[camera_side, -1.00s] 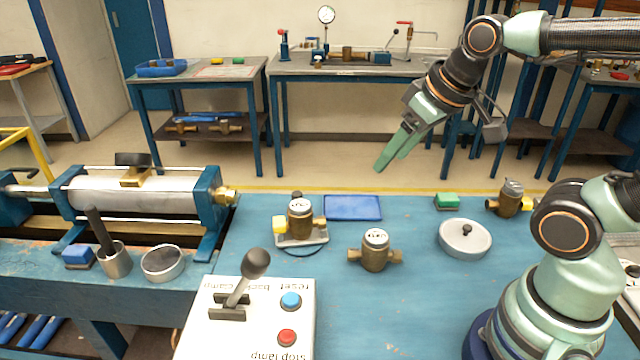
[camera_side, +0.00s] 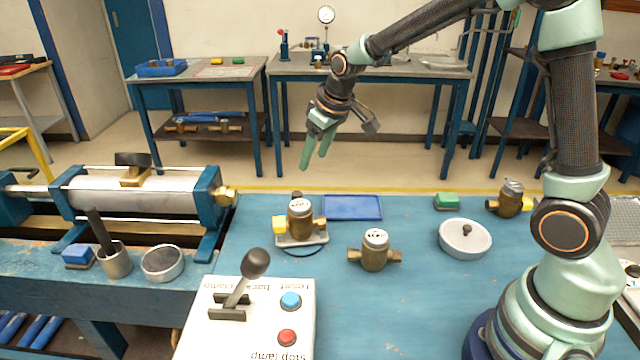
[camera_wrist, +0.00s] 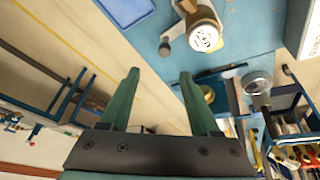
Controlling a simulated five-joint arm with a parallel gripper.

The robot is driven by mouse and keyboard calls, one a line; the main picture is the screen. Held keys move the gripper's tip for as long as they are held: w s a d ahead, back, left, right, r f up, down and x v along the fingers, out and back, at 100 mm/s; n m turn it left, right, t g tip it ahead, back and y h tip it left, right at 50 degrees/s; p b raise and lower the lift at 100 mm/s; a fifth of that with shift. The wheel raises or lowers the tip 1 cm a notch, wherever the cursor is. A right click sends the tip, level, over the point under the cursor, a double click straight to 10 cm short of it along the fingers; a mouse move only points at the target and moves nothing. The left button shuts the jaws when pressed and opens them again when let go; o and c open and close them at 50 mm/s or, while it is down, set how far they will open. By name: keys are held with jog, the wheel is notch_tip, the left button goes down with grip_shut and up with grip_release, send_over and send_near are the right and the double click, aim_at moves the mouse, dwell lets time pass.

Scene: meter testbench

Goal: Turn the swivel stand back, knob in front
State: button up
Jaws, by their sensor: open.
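The swivel stand (camera_side: 316,240) is a light plate on a round blue base on the blue bench. It carries a brass meter (camera_side: 300,222) with a white dial, and a yellow block (camera_side: 279,225) is at its left. A small dark knob (camera_side: 297,195) shows behind the meter, on the far side. The meter also shows at the top of the wrist view (camera_wrist: 205,38), with a grey knob (camera_wrist: 165,48) beside it. My gripper (camera_side: 315,157) is open and empty, in the air above and behind the stand, fingers pointing down. Both fingers show in the wrist view (camera_wrist: 159,74).
A second brass meter (camera_side: 375,252) stands close at the stand's right front. A blue tray (camera_side: 352,207) lies behind it. A control box with a lever (camera_side: 255,320) stands in front, and a steel cylinder rig (camera_side: 145,195) at left.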

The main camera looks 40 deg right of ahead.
aim_at(298, 193)
jog(key=x, duration=1.2)
jog(key=shift+a, duration=0.4)
grip_shut()
jog(key=shift+w+d, duration=0.1)
jog(key=shift+w, duration=0.05)
dwell(0.8)
